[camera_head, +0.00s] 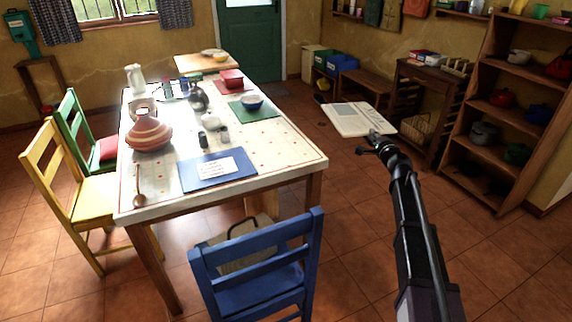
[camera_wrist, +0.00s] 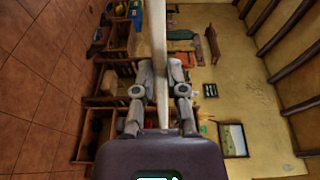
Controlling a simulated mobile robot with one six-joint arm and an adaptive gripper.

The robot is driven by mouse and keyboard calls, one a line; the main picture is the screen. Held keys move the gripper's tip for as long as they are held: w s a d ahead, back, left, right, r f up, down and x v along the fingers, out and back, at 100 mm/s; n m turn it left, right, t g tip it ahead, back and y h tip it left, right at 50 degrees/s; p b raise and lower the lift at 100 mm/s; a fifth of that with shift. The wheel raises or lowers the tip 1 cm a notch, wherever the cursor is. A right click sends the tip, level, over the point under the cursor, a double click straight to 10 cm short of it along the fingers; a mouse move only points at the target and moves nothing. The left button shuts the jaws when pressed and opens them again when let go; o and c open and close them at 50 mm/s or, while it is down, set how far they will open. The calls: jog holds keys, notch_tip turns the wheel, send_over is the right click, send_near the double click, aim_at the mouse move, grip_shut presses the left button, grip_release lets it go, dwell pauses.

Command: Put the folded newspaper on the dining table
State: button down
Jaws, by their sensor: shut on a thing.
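The folded newspaper (camera_head: 358,118) is a pale, flat rectangle with print on its top face. My gripper (camera_head: 376,138) is shut on its near edge and holds it in the air, roughly level, to the right of the table. In the wrist view the newspaper (camera_wrist: 159,60) shows edge-on as a pale strip between the two fingers of my gripper (camera_wrist: 160,85). The dining table (camera_head: 275,150) has a white patterned cloth and stands left of the newspaper, with a gap of floor between them. Its right front part is bare cloth.
On the table are a terracotta tagine (camera_head: 149,133), a blue mat with a paper (camera_head: 216,169), a wooden spoon (camera_head: 138,188), a green mat with a bowl (camera_head: 252,102), and several jars. A blue chair (camera_head: 262,270) stands at the near side. Shelves (camera_head: 510,105) stand at the right.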

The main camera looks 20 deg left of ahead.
jog(key=s+a+f+n+g+y+b, duration=0.1)
jog(key=s+a+f+b, duration=0.1)
jog(key=a, duration=0.5)
jog(key=s+a+f+n+g+y+b, duration=0.1)
jog(key=s+a+f+b, duration=0.2)
jog(key=a, duration=0.5)
jog(key=s+a+f+y+b, duration=0.1)
jog(key=s+a+f+b, duration=0.1)
jog(key=a, duration=0.5)
jog(key=shift+s+a+f+n+g+y+b, duration=0.3)
jog(key=shift+s+a+f+n+g+b, duration=0.1)
jog(key=shift+s+f, duration=0.25)
jog(key=shift+f, duration=0.1)
notch_tip(320, 180, down, 6)
jog(key=b, duration=0.6)
jog(key=shift+f, duration=0.1)
jog(key=shift+f+b, duration=1.9)
jog(key=shift+b, duration=0.15)
jog(key=c, duration=0.7)
grip_release()
jog(key=shift+r, duration=0.1)
